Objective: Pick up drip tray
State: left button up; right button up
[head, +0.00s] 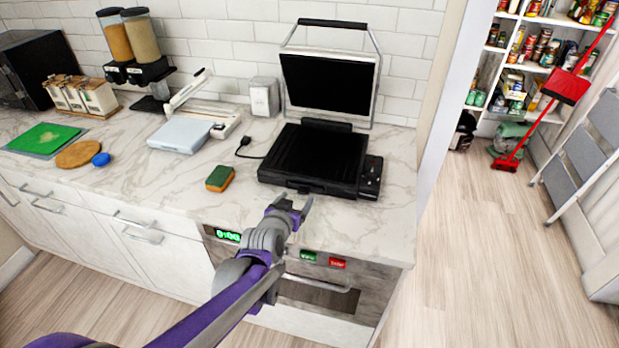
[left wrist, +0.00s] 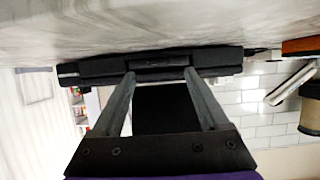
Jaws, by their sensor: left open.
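A black electric grill (head: 318,158) with its lid raised stands on the marble counter. The drip tray (head: 298,187) appears as a small dark front piece low on the grill's near side. In the left wrist view, which is upside down, the drip tray (left wrist: 160,62) is a dark slot-like piece in the middle of the grill's front (left wrist: 100,68). My left gripper (head: 293,204) is open and empty, just in front of the grill near the counter's front edge. In the left wrist view its two fingers (left wrist: 160,74) point at the tray, one on each side. My right gripper is not in view.
A green and orange sponge (head: 220,178) lies left of the grill. Further left are a white scale-like device (head: 180,135), a wooden disc (head: 79,154) and cereal dispensers (head: 135,45). An oven (head: 320,285) sits below the counter. Open floor lies to the right.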

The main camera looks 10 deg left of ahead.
aim_at(304, 190)
pick_arm(q)
jog(key=x, duration=0.4)
jog(key=shift+w+d, duration=0.15)
jog(key=shift+w, duration=0.3)
grip_shut()
